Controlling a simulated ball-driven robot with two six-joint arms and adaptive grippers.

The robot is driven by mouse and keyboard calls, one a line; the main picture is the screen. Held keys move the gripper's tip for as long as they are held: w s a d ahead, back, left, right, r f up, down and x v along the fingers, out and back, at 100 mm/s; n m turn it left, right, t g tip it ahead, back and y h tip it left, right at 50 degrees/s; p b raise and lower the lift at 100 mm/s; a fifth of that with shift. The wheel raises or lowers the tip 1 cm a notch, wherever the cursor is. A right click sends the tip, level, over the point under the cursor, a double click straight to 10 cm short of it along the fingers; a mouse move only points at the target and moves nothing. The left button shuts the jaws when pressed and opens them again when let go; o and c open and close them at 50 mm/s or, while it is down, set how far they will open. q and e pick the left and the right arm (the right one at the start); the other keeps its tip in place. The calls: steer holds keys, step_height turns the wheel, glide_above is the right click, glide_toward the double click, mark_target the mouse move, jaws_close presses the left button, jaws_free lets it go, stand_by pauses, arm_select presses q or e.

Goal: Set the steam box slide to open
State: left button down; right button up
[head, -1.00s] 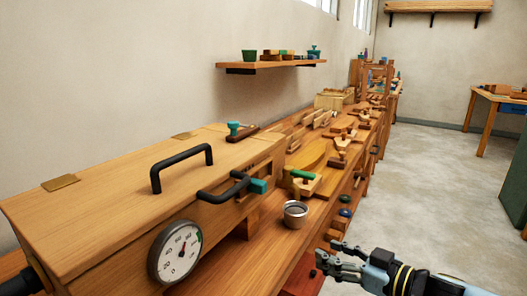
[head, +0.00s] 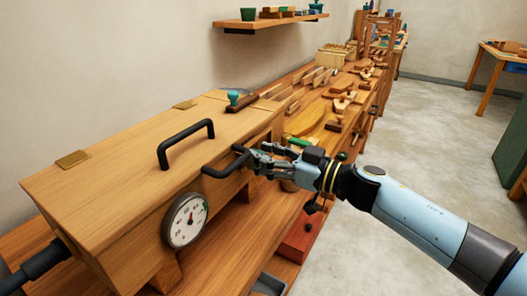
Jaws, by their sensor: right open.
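The steam box (head: 130,175) is a long wooden box at the left, with a black lid handle (head: 186,140), a dial gauge (head: 185,221) and a black front handle (head: 222,170). My left gripper is out of view.
Wooden tools and parts crowd the workbench (head: 228,222) farther back.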

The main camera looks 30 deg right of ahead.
steer(key=shift+w+a, duration=0.15)
steer(key=shift+c, duration=0.2)
jaws_close()
